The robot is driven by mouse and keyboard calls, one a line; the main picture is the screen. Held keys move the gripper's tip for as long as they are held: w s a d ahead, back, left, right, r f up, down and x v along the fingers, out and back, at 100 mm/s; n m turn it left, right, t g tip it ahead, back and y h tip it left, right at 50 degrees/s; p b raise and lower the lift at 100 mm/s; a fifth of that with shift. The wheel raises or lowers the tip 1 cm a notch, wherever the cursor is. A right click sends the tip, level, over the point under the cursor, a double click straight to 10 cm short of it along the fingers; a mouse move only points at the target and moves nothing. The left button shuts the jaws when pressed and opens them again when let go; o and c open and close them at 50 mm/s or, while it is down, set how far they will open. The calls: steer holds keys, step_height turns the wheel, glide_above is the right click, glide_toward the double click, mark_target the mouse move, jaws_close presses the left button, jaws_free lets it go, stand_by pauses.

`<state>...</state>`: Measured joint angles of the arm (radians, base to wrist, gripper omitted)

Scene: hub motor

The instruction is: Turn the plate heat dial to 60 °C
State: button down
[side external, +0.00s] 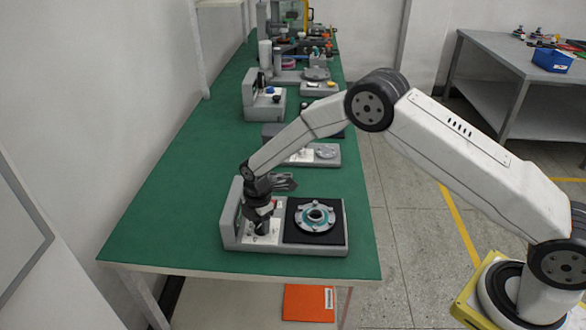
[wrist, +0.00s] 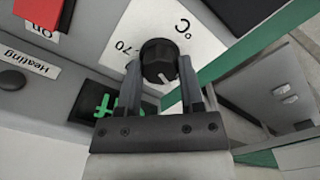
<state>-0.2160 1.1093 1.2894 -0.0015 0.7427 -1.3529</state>
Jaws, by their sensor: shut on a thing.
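The plate heat dial (wrist: 158,58) is a black round knob with a white pointer line, on a white label that reads "°C" and "70" in the wrist view. The pointer is directed down and to the right in that view. My gripper (wrist: 158,82) has a finger on each side of the dial and is shut on it. In the side external view my gripper (side external: 262,222) points down at the left part of the heating unit (side external: 290,250). The dial is hidden there by my gripper. A green display (wrist: 112,103) is partly covered by my gripper, so its digits cannot be read.
A black plate (side external: 304,236) with a ring-shaped metal part (side external: 315,217) lies right of my gripper. Other devices stand farther back on the green table (side external: 170,215).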

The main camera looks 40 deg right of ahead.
steer(key=shift+m, duration=0.3)
steer(key=m, duration=0.8)
steer(key=shift+m, duration=0.4)
steer(key=m, duration=0.4)
steer(key=shift+m, duration=2.2)
steer(key=shift+c, duration=1.1)
jaws_free()
steer(key=shift+r, duration=0.1)
